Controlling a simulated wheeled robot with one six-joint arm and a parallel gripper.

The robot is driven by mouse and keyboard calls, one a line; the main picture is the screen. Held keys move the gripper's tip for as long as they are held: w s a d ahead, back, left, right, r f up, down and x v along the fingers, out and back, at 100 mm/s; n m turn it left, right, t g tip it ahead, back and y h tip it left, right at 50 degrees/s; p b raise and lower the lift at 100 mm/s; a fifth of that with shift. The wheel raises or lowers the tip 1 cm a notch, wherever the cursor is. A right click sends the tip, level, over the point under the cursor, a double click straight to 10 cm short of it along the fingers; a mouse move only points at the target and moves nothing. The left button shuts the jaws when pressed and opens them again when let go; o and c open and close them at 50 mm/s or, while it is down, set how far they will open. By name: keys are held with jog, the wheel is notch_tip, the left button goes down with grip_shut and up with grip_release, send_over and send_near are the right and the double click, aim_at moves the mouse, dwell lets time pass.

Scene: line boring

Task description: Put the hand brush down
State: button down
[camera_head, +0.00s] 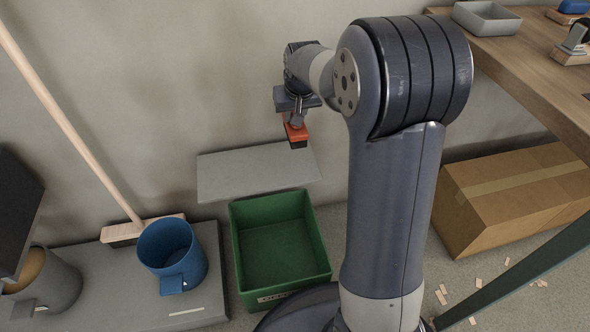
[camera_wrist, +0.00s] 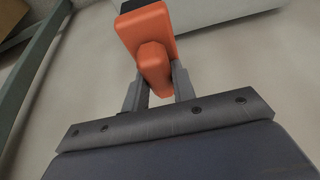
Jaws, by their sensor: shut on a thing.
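My gripper (camera_head: 296,117) is shut on the orange hand brush (camera_head: 296,132), which has a dark bristle end pointing down. In the head view the brush hangs over or in front of a grey shelf board (camera_head: 230,174) by the wall; the exact gap to it cannot be told. In the wrist view the gripper fingers (camera_wrist: 158,92) close around the orange handle of the brush (camera_wrist: 148,32), and the dark bristles show at the top edge. The grey board (camera_wrist: 215,15) also shows behind the brush there.
A green open crate (camera_head: 280,250) stands on the floor below the board. A blue bucket (camera_head: 172,255) and a long-handled broom (camera_head: 75,125) are at left. A cardboard box (camera_head: 515,195) lies under the wooden workbench (camera_head: 525,65) at right, with several wood chips (camera_head: 478,282) on the floor.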

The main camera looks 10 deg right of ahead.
aim_at(299, 134)
jog(key=shift+f, duration=0.15)
notch_tip(299, 134, down, 10)
jog(key=b, duration=0.4)
jog(key=shift+b, duration=0.35)
jog(key=c, duration=1.2)
grip_release()
jog(key=shift+o, duration=0.2)
jog(key=shift+r, duration=0.25)
jog(key=p+v, duration=0.4)
jog(key=v, duration=0.7)
jog(key=shift+s+r+p, duration=0.25)
jog(key=shift+r+p, duration=0.05)
jog(key=shift+r, duration=0.05)
